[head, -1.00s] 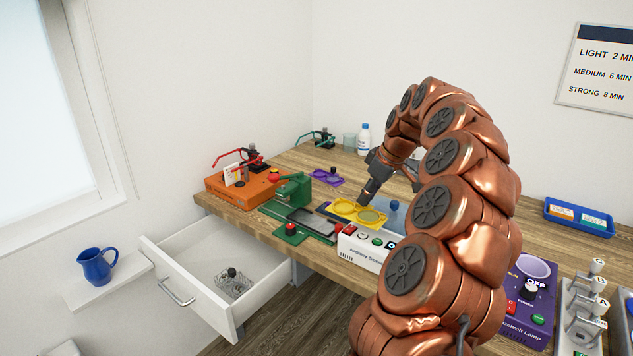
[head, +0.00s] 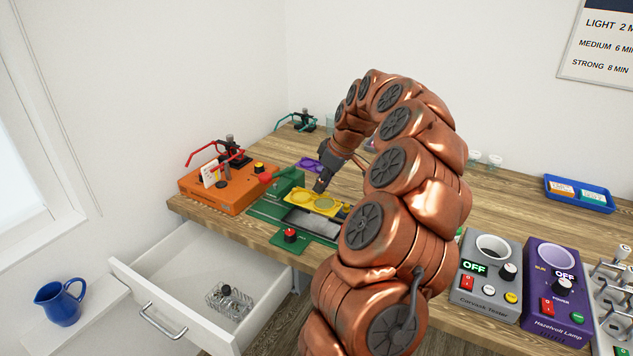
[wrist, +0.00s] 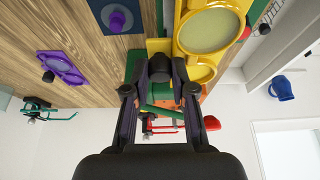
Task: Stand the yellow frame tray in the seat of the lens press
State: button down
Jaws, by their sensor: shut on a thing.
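The yellow frame tray (head: 298,195) has two round openings, with a pale disc in at least one. It also shows in the wrist view (wrist: 184,48). My gripper (head: 320,188) is shut on the tray's black knob (wrist: 160,67). The tray looks roughly flat, close beside the green machine (head: 287,182), which looks like the lens press. The tray is just behind a grey plate (head: 318,222) on the machine's green base. I cannot tell whether the tray touches the base. The seat is not clearly visible.
An orange machine (head: 222,192) with red levers stands at the left. A red button (head: 290,235) is in front of the press. A purple tray (head: 308,164) lies behind. An open drawer (head: 190,290) juts out below. Grey (head: 487,268) and purple (head: 560,285) boxes stand right.

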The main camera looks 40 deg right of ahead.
aim_at(323, 194)
jog(key=shift+f+b, duration=0.4)
jog(key=shift+f, duration=1.9)
jog(key=shift+w+f+b, duration=0.1)
jog(key=shift+f+b, duration=0.55)
jog(key=shift+f, duration=0.3)
jog(key=shift+b, duration=0.45)
jog(key=shift+f, duration=0.3)
jog(key=c, duration=0.9)
grip_release()
jog(key=o, duration=0.3)
jog(key=shift+o, duration=0.2)
jog(key=shift+r, duration=0.15)
